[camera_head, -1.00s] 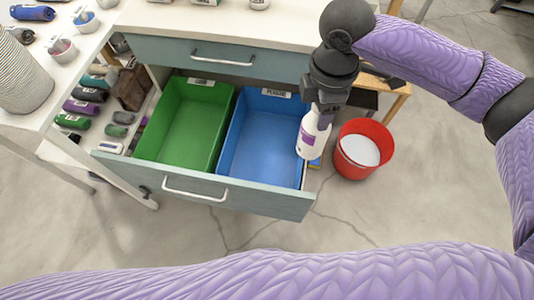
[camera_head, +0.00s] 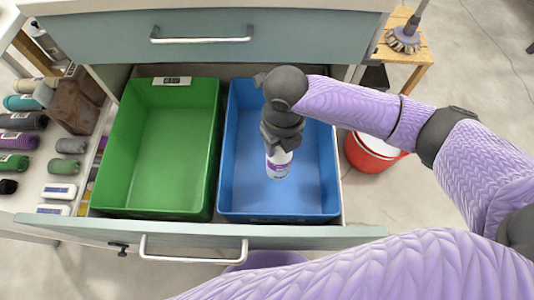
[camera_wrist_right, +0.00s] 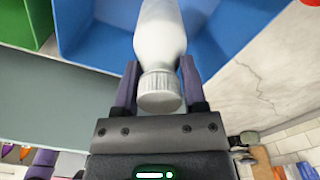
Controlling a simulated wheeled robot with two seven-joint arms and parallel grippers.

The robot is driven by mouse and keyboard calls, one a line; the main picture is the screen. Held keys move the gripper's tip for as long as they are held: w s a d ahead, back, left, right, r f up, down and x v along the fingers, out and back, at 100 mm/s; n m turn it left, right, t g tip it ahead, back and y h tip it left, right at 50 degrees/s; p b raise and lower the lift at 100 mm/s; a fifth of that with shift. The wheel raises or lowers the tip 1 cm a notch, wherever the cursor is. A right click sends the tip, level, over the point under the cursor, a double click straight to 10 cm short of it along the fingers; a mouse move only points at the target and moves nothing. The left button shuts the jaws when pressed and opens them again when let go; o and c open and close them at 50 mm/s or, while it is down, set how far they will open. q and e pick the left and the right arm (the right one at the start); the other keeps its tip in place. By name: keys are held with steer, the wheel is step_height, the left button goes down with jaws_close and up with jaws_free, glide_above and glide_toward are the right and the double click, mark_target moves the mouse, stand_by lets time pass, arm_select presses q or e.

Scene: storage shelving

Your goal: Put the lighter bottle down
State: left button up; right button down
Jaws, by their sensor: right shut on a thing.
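A white bottle with a purple label (camera_head: 279,165) hangs below my right gripper (camera_head: 280,146), over or inside the blue bin (camera_head: 328,170) in the open drawer. In the right wrist view my right gripper (camera_wrist_right: 158,88) is shut on the white bottle (camera_wrist_right: 160,45) near its ribbed cap. The blue bin's wall (camera_wrist_right: 95,30) shows behind the bottle. I cannot tell if the bottle's base touches the bin floor. My left gripper is not in view.
A green bin (camera_head: 165,150) sits left of the blue one in the drawer (camera_head: 190,235). A red bucket (camera_head: 370,155) stands right of the drawer, partly behind my arm. Several rolled items and bottles lie on the shelf at left. A wooden stool (camera_head: 408,50) stands at back right.

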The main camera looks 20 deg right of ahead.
mark_target(279, 164)
step_height(279, 164, down, 10)
steer(key=b, duration=0.6)
steer(key=shift+s+d, duration=0.1)
steer(key=shift+s, duration=0.05)
steer(key=shift+r, duration=0.2)
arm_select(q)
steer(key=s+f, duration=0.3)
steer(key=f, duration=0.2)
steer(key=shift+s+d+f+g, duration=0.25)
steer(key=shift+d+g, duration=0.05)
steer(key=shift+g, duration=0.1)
arm_select(e)
steer(key=shift+f, duration=0.1)
steer(key=shift+c, duration=2.1)
jaws_free()
steer(key=o, duration=0.3)
step_height(279, 164, up, 12)
steer(key=p, duration=0.8)
steer(key=shift+r, duration=0.25)
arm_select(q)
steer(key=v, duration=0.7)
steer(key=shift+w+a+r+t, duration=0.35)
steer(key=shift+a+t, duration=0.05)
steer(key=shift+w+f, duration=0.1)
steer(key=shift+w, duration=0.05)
arm_select(e)
steer(key=shift+f, duration=0.15)
